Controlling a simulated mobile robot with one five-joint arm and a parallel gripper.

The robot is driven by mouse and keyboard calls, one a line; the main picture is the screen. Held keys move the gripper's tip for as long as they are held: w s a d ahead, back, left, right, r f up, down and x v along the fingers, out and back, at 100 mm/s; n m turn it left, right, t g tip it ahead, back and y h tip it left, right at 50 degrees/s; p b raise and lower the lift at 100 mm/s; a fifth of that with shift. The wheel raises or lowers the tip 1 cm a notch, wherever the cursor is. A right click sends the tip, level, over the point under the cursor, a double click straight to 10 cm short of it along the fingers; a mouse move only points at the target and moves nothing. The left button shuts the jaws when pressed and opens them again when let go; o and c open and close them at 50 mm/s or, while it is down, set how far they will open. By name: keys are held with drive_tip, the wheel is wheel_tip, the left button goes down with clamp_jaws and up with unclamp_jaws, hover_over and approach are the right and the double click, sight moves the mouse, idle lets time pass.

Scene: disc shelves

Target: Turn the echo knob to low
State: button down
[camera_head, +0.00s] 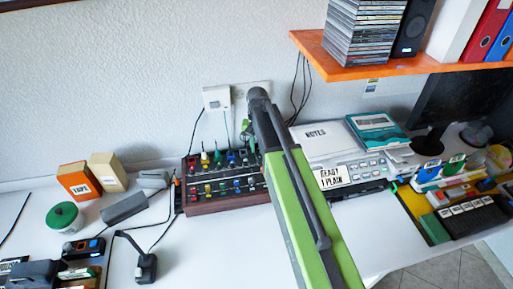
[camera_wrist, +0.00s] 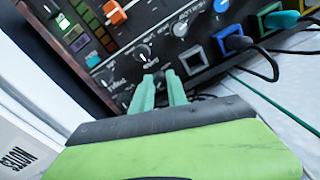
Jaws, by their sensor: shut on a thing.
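In the head view, the mixer (camera_head: 222,205) stands on the white desk against the wall. My gripper (camera_wrist: 160,76) reaches the panel with its two green fingers close together. They are shut on a small dark knob, mostly hidden between the fingertips. A black knob with a white pointer (camera_wrist: 143,53) sits just beyond the fingertips. The labels are too blurred to tell which one is echo. In the head view my arm hides the mixer's right part.
Blue (camera_wrist: 238,43) and teal (camera_wrist: 280,19) plugs with cables stick out to the right of my fingers. An orange slider cap (camera_wrist: 116,14) is at upper left.

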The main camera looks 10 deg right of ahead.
sight(257, 149)
drive_tip(key=n, duration=1)
drive_tip(key=shift+n, duration=0.3)
idle(0.5)
drive_tip(key=c, duration=1.6)
unclamp_jaws()
wheel_tip(257, 149, up, 8)
drive_tip(key=p, duration=0.8)
drive_tip(key=shift+r, duration=0.1)
